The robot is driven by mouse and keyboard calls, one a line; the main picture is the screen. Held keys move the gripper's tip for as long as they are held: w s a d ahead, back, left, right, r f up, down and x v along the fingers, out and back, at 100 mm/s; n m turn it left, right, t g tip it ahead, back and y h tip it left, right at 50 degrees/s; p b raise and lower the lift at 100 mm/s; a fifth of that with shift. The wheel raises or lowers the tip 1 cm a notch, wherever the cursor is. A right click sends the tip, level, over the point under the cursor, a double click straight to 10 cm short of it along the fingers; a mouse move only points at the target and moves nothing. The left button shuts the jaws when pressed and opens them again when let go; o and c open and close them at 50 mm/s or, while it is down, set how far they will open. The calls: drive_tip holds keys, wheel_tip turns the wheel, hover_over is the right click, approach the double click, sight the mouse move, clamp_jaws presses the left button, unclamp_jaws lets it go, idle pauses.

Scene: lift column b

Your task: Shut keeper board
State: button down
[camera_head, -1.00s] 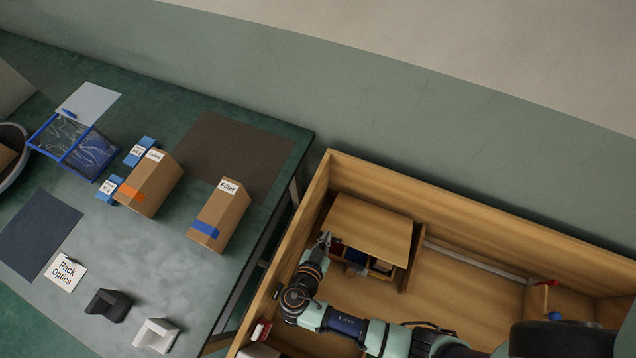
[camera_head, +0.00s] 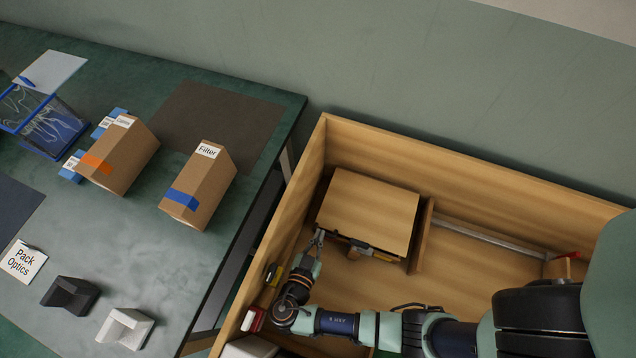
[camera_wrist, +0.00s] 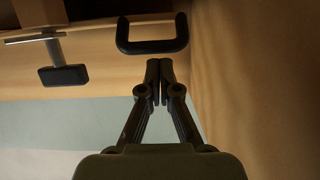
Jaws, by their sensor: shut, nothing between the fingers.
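A wooden cabinet (camera_head: 370,212) with a flat top stands inside a large wooden crate. An upright wooden board (camera_head: 422,238) stands out at its right side; I take it to be the keeper board, though no label shows. My gripper (camera_head: 319,238) is at the cabinet's front left corner, fingers together and empty. In the wrist view my gripper (camera_wrist: 160,72) points at the wooden front, its tips just below a black U-shaped handle (camera_wrist: 152,46). I cannot tell whether they touch it. A black knob (camera_wrist: 62,75) on a metal bar is to the left.
The crate wall (camera_head: 270,235) is close to the left of my gripper. Yellow and red items (camera_head: 255,318) lie near that wall. A metal rail (camera_head: 490,238) runs along the back right floor. The table (camera_head: 235,270) with cardboard boxes (camera_head: 200,185) is outside, left.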

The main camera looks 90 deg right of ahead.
wheel_tip(320, 180, up, 9)
drive_tip(key=shift+r, duration=0.15)
idle(0.5)
